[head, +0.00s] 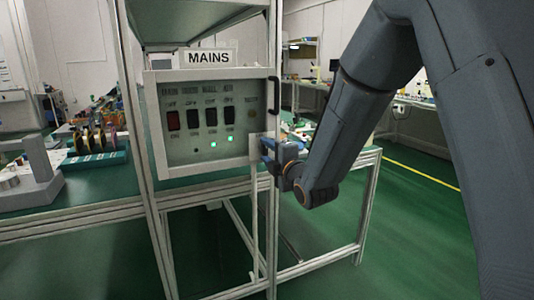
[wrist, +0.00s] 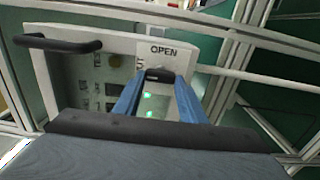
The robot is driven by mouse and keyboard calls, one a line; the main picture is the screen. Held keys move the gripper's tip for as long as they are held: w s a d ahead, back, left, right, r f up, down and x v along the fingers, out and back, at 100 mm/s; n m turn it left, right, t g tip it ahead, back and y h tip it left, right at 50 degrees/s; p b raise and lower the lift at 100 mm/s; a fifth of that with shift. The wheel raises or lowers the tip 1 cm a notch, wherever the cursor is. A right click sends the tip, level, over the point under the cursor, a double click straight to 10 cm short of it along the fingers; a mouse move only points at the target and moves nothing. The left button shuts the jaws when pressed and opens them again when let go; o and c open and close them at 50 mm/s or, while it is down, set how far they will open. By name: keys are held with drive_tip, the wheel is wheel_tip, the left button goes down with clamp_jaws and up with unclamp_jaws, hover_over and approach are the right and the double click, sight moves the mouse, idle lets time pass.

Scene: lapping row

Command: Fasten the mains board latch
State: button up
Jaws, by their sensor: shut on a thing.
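The mains board (head: 180,150) is a pale grey box below a MAINS sign (head: 209,58), with a row of rocker switches and two lit green lamps. In the wrist view its frame (wrist: 120,42) shows at an angle. The latch (wrist: 160,74) has a dark grip beside a plate marked OPEN (wrist: 163,50). My gripper (head: 267,146) is at the board's lower right edge in the head view. In the wrist view its blue fingers (wrist: 158,84) are shut on the latch grip. The fingers cover part of the latch, and I cannot tell whether it is fastened.
A black handle (head: 275,96) sticks out from the board's right edge, above my gripper. Upright metal posts (head: 158,230) stand at the board's left. A green bench (head: 80,195) with spools is at the left. Open green floor (head: 410,230) lies at the right.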

drive_tip(key=o, duration=1.1)
drive_tip(key=shift+c, duration=0.2)
drive_tip(key=v, duration=0.7)
drive_tip(key=shift+s, duration=0.4)
drive_tip(key=shift+d, duration=0.15)
